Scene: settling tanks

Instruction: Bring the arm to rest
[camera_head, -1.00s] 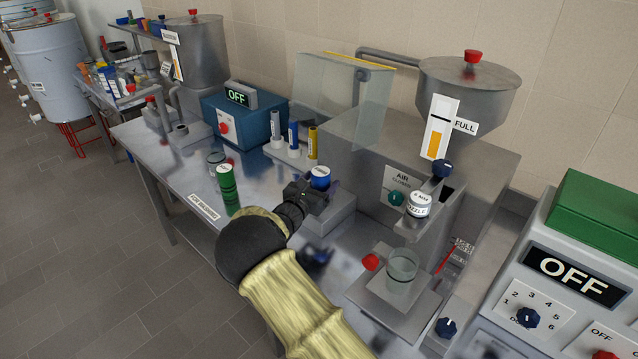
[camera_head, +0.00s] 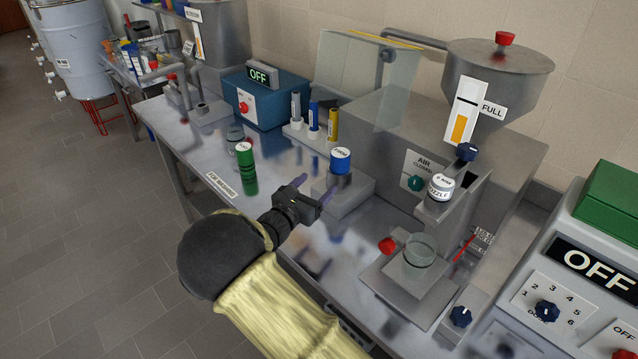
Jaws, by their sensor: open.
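My gripper (camera_head: 314,188) is open and empty above the metal bench. My arm comes in from the bottom of the picture, with a black joint and a yellow sleeve.
A glass beaker (camera_head: 419,252) stands on a metal plate at right, below a nozzle (camera_head: 440,188). A hopper (camera_head: 497,80) marked FULL, a clear shield (camera_head: 362,85) and a blue box (camera_head: 252,103) reading OFF stand behind. The floor (camera_head: 75,245) at left is clear.

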